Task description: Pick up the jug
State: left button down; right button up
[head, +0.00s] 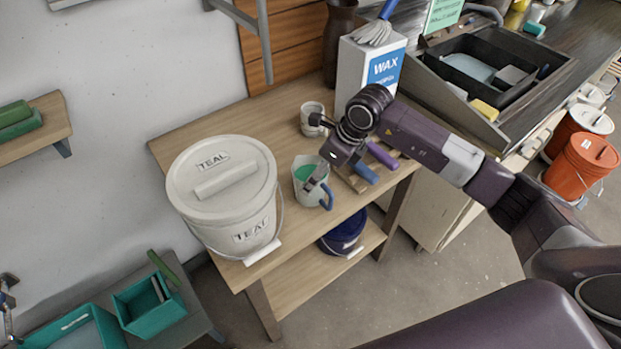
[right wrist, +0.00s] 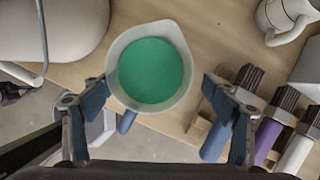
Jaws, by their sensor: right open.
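The jug (head: 305,177) is pale, with green glaze inside and a blue handle, and stands upright on the wooden table. In the right wrist view the jug (right wrist: 118,88) sits between the spread fingers, its blue handle pointing toward the camera. My right gripper (head: 318,172) is open at the jug, hiding part of its rim in the head view. In the right wrist view the gripper (right wrist: 155,95) has its left fingertip close to the jug and a wider gap on the right. Contact cannot be told. Part of my left gripper (head: 7,296) shows at the left edge; its jaws are unclear.
A large lidded TEAL bucket (head: 222,222) stands left of the jug. Brushes (head: 382,155) lie on a wooden rack close on the right. A pale mug (head: 312,112) and a WAX box (head: 357,75) stand behind. A dark blue bucket (head: 345,232) is on the lower shelf.

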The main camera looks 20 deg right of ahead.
jog(key=shift+s+a+f, duration=0.1)
jog(key=shift+a+f, duration=0.05)
jog(key=shift+f, duration=0.2)
jog(key=shift+a+f+p, duration=0.7)
jog(key=shift+f+p, duration=0.35)
jog(key=shift+p, duration=0.2)
jog(key=x, duration=0.2)
jog(key=shift+w+a+f+p, duration=0.15)
jog(key=shift+w+f+p, duration=0.15)
jog(key=shift+p, duration=0.1)
jog(key=shift+a+f, duration=0.1)
jog(key=shift+f, duration=0.35)
jog(key=c, duration=1.4)
pick_arm(q)
jog(key=r, duration=0.2)
jog(key=s+r, duration=0.1)
jog(key=shift+r, duration=0.35)
pick_arm(e)
jog(key=shift+w, duration=0.1)
jog(key=shift+c, duration=0.3)
pick_arm(q)
jog(key=shift+f, duration=0.1)
pick_arm(e)
jog(key=shift+r, duration=0.25)
